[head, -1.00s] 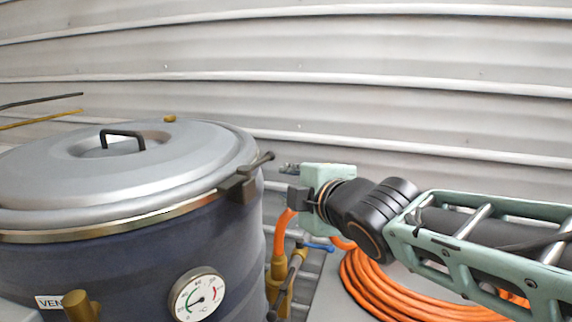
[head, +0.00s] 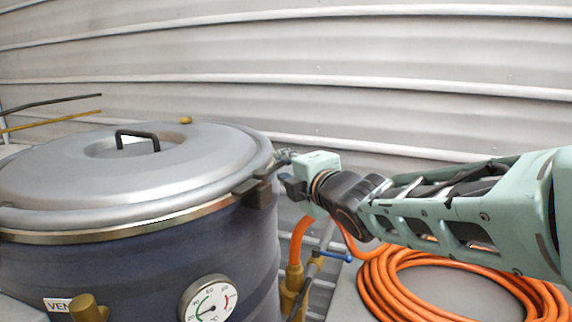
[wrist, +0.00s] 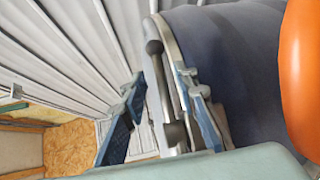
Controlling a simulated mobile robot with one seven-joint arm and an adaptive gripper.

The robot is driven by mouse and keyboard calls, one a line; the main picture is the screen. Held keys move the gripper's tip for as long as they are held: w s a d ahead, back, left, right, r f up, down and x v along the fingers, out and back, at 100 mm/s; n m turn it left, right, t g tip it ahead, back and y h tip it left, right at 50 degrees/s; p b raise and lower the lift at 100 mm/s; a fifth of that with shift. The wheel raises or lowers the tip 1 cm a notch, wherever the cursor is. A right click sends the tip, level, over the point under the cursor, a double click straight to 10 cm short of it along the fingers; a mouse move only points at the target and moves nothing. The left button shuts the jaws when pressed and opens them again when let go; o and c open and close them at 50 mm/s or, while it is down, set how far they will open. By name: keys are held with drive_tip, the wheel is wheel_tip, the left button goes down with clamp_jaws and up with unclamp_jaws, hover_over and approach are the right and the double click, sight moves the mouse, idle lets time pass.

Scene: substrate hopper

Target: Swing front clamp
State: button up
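The clamp (head: 257,192) is a dark block with a lever on the right rim of the hopper lid (head: 60,180). My gripper (head: 284,158) is at the clamp, to the right of the lid. In the wrist view my gripper (wrist: 161,88) is open, with one blue-padded finger on each side of the lever. A gap shows beside the left finger; whether the right finger touches is unclear. In the head view my gripper partly hides the lever.
The dark blue hopper body (head: 130,270) carries a round temperature dial (head: 210,301) and a brass fitting (head: 88,307). An orange hose coil (head: 385,285) lies below my arm. Orange hose and brass pipework (head: 295,275) stand close right of the hopper. A corrugated wall (head: 350,60) is behind.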

sight(281, 165)
drive_tip(key=shift+x, duration=1.6)
clamp_jaws()
